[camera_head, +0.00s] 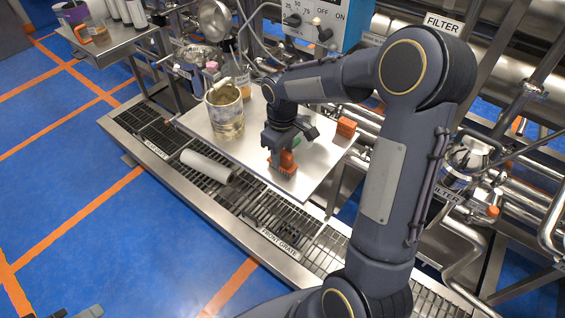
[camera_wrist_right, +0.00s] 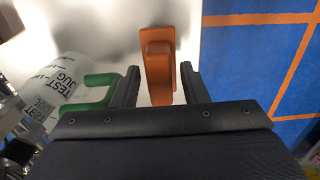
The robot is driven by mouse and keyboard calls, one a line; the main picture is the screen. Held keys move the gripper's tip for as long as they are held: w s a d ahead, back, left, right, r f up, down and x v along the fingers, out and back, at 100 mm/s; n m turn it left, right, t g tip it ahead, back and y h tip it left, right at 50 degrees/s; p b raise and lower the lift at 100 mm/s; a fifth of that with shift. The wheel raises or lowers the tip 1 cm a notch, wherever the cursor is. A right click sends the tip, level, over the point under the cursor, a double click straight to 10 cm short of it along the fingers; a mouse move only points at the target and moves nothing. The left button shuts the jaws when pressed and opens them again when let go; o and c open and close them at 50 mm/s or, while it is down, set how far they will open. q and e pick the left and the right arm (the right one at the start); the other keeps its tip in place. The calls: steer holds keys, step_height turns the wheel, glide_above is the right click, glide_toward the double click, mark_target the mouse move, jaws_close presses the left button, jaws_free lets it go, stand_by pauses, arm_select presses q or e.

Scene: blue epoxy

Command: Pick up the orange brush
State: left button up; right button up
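The orange brush (camera_head: 285,168) stands on the light tabletop, under my right gripper (camera_head: 281,150). In the right wrist view the orange brush (camera_wrist_right: 157,62) lies between the two dark fingers of my right gripper (camera_wrist_right: 160,85). The fingers are apart, with narrow gaps visible on both sides of the brush, so the gripper looks open around it. The gripper hides part of the brush in the head view. Only grey tips, probably of my left gripper (camera_head: 78,312), show at the bottom left edge; their opening is unclear.
A test jug (camera_head: 226,112) stands on the table left of the brush. A green handle (camera_wrist_right: 95,92) lies close to one finger. An orange block (camera_head: 346,127) sits at the table's right edge. A white roll (camera_head: 206,166) lies below the table's front edge. Pipes crowd the right.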

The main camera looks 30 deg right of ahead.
step_height(320, 180, down, 2)
steer(key=c, duration=0.6)
steer(key=shift+c, duration=0.2)
steer(key=shift+r, duration=0.1)
steer(key=shift+r, duration=0.6)
steer(key=s+a+r+p, duration=0.1)
steer(key=s+a+r, duration=0.4)
steer(key=a+r, duration=0.6)
steer(key=shift+a+r, duration=0.35)
steer(key=shift+a, duration=0.7)
